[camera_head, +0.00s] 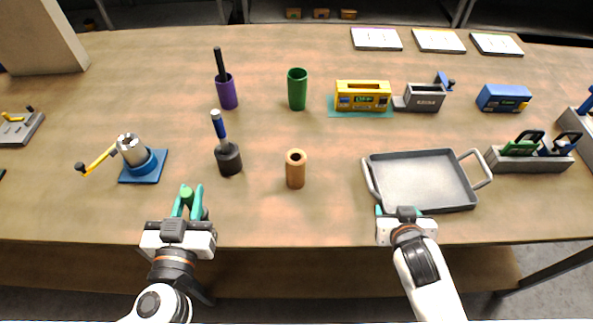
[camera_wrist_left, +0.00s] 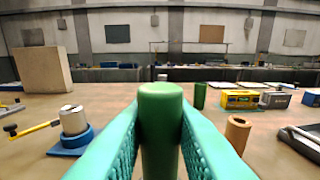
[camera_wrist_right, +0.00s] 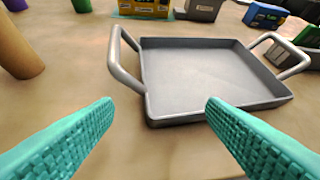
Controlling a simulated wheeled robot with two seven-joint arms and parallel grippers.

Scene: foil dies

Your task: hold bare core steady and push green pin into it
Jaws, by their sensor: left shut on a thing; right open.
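The bare core (camera_head: 296,169), a tan-brown tube with an open top hole, stands upright on the table. It also shows in the left wrist view (camera_wrist_left: 238,132) and at the left of the right wrist view (camera_wrist_right: 16,52). My left gripper (camera_head: 188,192) is shut on the green pin (camera_wrist_left: 160,120), which stands upright between the teal fingers. The pin is left of the core and nearer the table's front edge, apart from it; its lower end is hidden. My right gripper (camera_wrist_right: 160,103) is open and empty at the near side of the grey tray, right of the core.
The grey tray (camera_wrist_right: 205,108) with two handles lies before my right gripper. A black holder with a blue-handled tool (camera_head: 229,159) stands left of the core. A green cup (camera_head: 297,90) and a purple cup (camera_head: 227,92) stand behind.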

